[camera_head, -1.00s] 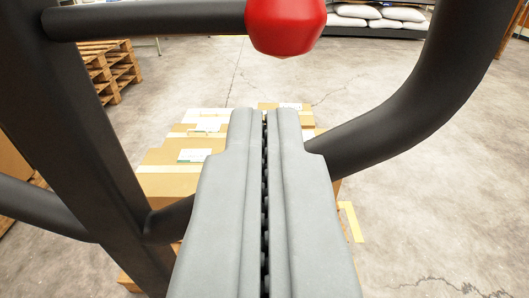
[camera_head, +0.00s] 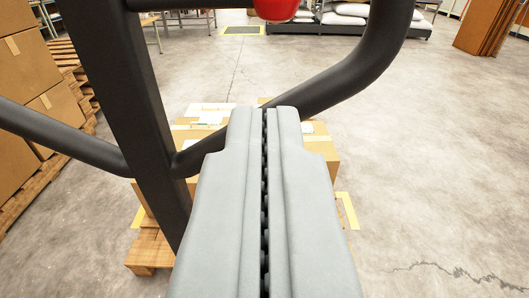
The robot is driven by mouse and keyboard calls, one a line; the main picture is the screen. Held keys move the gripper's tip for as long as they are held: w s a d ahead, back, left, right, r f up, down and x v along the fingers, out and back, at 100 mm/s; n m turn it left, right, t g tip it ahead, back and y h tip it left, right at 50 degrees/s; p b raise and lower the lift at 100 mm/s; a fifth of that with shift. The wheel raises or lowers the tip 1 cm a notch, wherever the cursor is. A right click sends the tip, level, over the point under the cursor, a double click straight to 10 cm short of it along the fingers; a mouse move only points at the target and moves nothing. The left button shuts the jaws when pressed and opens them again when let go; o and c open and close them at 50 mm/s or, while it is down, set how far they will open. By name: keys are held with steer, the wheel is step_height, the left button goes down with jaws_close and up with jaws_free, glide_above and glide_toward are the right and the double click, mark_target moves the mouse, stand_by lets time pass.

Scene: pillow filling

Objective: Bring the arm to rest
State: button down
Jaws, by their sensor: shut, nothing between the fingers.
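My gripper (camera_head: 264,112) shows in the lower middle of the head view. Its two grey fingers lie side by side, shut, with nothing between them. Just past the fingertips is a dark bent tube frame (camera_head: 325,92). Its upright post (camera_head: 135,110) stands to the left of the fingers, and a red knob (camera_head: 276,8) shows at the top edge. I cannot tell whether the fingers touch the frame. The fingers hide part of the boxes below.
Cardboard boxes (camera_head: 318,155) sit on a wooden pallet (camera_head: 150,252) below and beyond the gripper. More stacked boxes (camera_head: 22,70) stand at the left. White sacks (camera_head: 343,18) lie on a low rack at the back. The concrete floor (camera_head: 440,150) at the right is clear.

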steer(key=s+r, duration=0.4)
steer(key=s, duration=0.7)
steer(key=s+r, duration=0.4)
steer(key=s, duration=0.7)
steer(key=s+f, duration=0.2)
steer(key=s, duration=1.9)
steer(key=shift+s+f+g, duration=0.3)
steer(key=shift+s+f, duration=0.1)
